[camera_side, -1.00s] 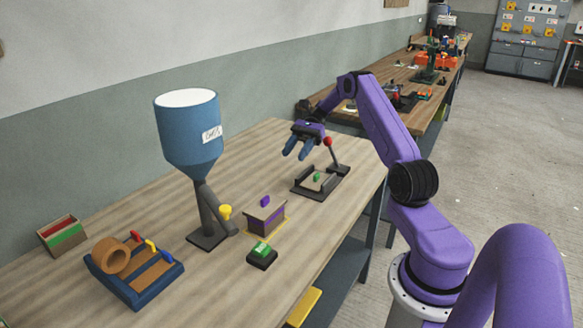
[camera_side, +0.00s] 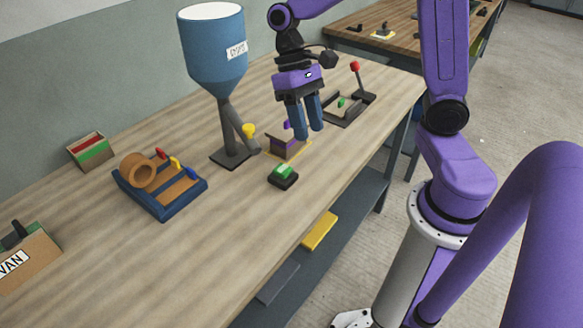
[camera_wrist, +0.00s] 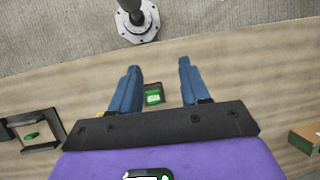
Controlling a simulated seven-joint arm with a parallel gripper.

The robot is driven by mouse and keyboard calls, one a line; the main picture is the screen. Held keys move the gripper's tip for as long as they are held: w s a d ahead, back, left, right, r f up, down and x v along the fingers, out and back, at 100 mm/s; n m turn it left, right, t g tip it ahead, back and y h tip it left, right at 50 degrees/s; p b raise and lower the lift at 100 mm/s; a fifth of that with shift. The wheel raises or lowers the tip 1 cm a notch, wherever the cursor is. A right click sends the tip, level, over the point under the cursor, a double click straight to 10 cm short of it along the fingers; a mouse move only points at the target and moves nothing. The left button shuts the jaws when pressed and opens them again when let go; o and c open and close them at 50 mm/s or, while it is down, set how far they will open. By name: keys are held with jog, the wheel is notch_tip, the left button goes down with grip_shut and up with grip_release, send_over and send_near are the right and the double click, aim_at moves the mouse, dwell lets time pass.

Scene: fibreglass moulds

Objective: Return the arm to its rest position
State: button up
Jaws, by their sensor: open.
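My gripper (camera_side: 308,134) is open and empty, with two blue fingers pointing down. In the wrist view the fingers of my gripper (camera_wrist: 158,68) are spread apart. A dark block with a green top (camera_wrist: 153,94) shows between them, below on the bench. The same green-topped block (camera_side: 283,175) stands on the bench in the side view, apart from the fingers.
The blue hopper (camera_side: 214,45) stands left of my gripper. A black frame with a red-knobbed lever (camera_side: 352,100) is behind at right. A blue tray with a brown roll (camera_side: 160,185), a red-and-green box (camera_side: 90,150) and a cardboard box (camera_side: 28,262) lie left.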

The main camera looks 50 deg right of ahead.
jog(key=s+n+t+h, duration=0.1)
jog(key=s+n+t, duration=0.3)
jog(key=s+n, duration=0.8)
jog(key=shift+s+a+f+t, duration=0.2)
jog(key=shift+s+f+t, duration=0.25)
jog(key=shift+s, duration=0.6)
